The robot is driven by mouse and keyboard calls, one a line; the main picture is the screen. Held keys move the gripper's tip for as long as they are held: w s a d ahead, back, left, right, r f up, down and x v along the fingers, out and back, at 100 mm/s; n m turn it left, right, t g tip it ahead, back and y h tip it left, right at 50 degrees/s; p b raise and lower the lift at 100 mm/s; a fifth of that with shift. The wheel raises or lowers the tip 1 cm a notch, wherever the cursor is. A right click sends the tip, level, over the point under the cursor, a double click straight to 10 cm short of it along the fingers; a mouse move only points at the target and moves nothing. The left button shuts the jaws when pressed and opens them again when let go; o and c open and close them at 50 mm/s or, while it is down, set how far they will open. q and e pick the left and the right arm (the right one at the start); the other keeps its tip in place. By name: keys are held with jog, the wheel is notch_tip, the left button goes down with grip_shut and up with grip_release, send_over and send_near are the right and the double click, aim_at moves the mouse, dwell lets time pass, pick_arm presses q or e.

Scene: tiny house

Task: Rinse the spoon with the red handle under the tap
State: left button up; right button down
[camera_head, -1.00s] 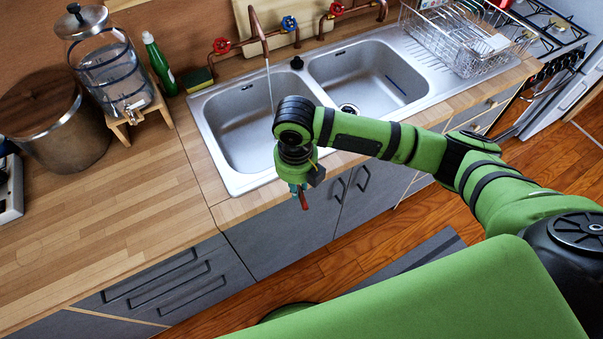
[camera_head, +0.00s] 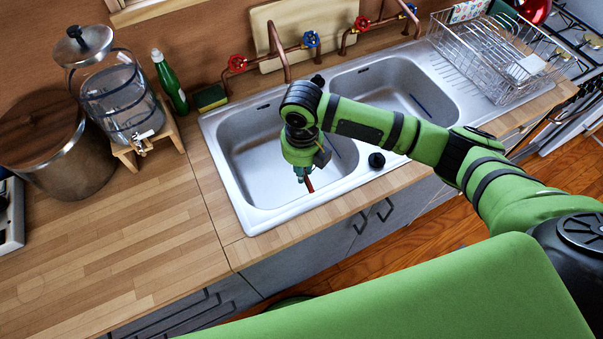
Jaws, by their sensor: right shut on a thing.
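My right gripper (camera_head: 303,172) is over the left sink basin (camera_head: 245,165), pointing down. It is shut on the spoon with the red handle (camera_head: 310,185). A short red length shows below the fingers; the spoon's bowl cannot be made out. The copper tap (camera_head: 277,45) rises behind the basin, with a red valve (camera_head: 237,63) and a blue valve (camera_head: 311,39). My right arm covers the space below the spout, so I cannot tell whether water runs. My left gripper is not in view.
A second basin (camera_head: 385,90) and a wire dish rack (camera_head: 495,60) lie to the right. A sponge (camera_head: 210,98), a green bottle (camera_head: 170,85), a glass dispenser (camera_head: 118,100) and a large pot (camera_head: 60,150) stand left. The front left counter (camera_head: 120,240) is clear.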

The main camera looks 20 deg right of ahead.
pick_arm(q)
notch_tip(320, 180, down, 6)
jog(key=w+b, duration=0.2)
jog(key=b, duration=0.3)
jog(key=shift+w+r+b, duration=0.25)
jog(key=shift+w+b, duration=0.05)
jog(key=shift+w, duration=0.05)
pick_arm(e)
jog(key=w+d+f, duration=0.2)
jog(key=w+d, duration=0.1)
jog(key=w, duration=0.8)
jog(key=shift+f, duration=0.15)
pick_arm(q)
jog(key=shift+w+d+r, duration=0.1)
pick_arm(e)
jog(key=shift+s+d, duration=0.1)
jog(key=shift+d, duration=0.05)
pick_arm(q)
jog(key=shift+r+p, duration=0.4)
jog(key=shift+p, duration=0.05)
pick_arm(e)
jog(key=shift+s+d, duration=0.15)
jog(key=shift+d, duration=0.35)
